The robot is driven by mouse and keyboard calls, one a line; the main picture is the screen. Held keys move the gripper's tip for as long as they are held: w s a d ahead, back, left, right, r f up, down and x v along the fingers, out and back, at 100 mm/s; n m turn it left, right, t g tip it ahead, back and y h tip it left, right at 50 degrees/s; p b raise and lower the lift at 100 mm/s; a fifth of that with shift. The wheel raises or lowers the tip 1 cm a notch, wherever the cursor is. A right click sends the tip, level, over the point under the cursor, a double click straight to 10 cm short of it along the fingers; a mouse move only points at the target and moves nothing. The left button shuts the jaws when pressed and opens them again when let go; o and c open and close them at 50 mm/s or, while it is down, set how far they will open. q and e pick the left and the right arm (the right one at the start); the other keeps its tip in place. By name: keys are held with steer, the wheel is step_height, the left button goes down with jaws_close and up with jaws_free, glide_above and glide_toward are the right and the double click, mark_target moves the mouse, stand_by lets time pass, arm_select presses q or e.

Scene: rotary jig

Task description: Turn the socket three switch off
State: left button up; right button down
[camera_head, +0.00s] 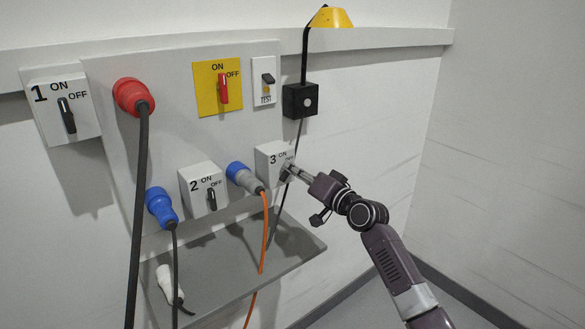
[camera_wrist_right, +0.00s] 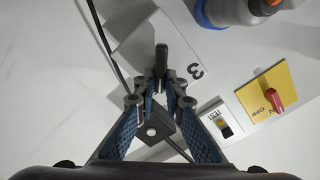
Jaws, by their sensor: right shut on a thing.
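The socket three box (camera_head: 268,161), white with a 3 and ON/OFF marks, sits at the lower right of the wall panel. It also shows in the right wrist view (camera_wrist_right: 182,40). My right gripper (camera_head: 289,170) is at its front right, its fingers shut on the dark switch handle. In the right wrist view the handle (camera_wrist_right: 161,54) stands out between the fingertips of the gripper (camera_wrist_right: 160,88). The fingers partly cover the switch and the OFF mark in the head view, so I cannot tell which mark it points to. My left gripper is not in view.
A blue-grey plug (camera_head: 244,177) with an orange cable is beside box 3 on its left. Switch box 2 (camera_head: 196,180), a yellow plate with a red switch (camera_head: 207,98) and a black box (camera_head: 291,100) are nearby. A grey shelf (camera_head: 300,247) juts out below.

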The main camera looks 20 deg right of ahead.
steer(key=shift+d+f+m+p, duration=0.15)
steer(key=shift+m+p, duration=0.35)
steer(key=shift+m, duration=1.05)
steer(key=shift+f+m+p, duration=0.2)
steer(key=shift+m+p, duration=0.3)
steer(key=shift+m, duration=1)
steer(key=shift+d+f+m+p, duration=0.15)
steer(key=shift+m+p, duration=0.35)
steer(key=shift+m, duration=1.05)
steer(key=shift+f, duration=0.1)
steer(key=c, duration=2)
jaws_free()
steer(key=shift+w, duration=0.1)
steer(key=v, duration=1.2)
